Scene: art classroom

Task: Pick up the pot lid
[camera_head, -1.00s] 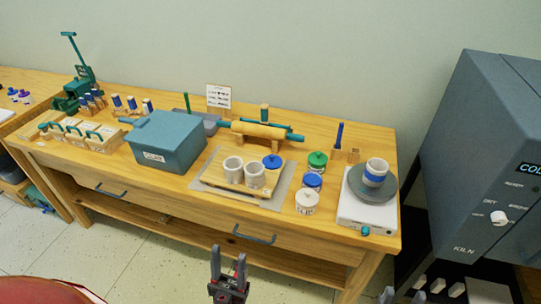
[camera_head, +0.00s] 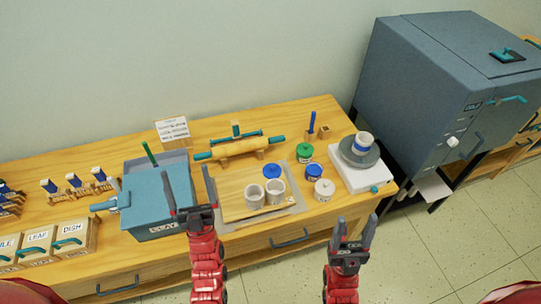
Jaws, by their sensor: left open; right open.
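A round blue lid (camera_head: 271,171) with a small knob lies on the wooden board (camera_head: 232,205), just behind two pale cups (camera_head: 274,190). I take it for the pot lid. My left gripper (camera_head: 188,178) is open, its fingers pointing up in the picture in front of the blue-grey clay bin, left of the board and apart from the lid. My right gripper (camera_head: 355,228) is open and empty, in front of the table's front edge, to the right of and nearer than the lid. Neither gripper appears to touch anything.
Jars with green (camera_head: 304,152), blue (camera_head: 313,173) and white (camera_head: 323,189) lids stand right of the board. A rolling pin (camera_head: 238,148) lies behind it. The clay bin (camera_head: 155,196) stands left, a turntable (camera_head: 358,152) with a cup right, and a kiln (camera_head: 430,90) beyond.

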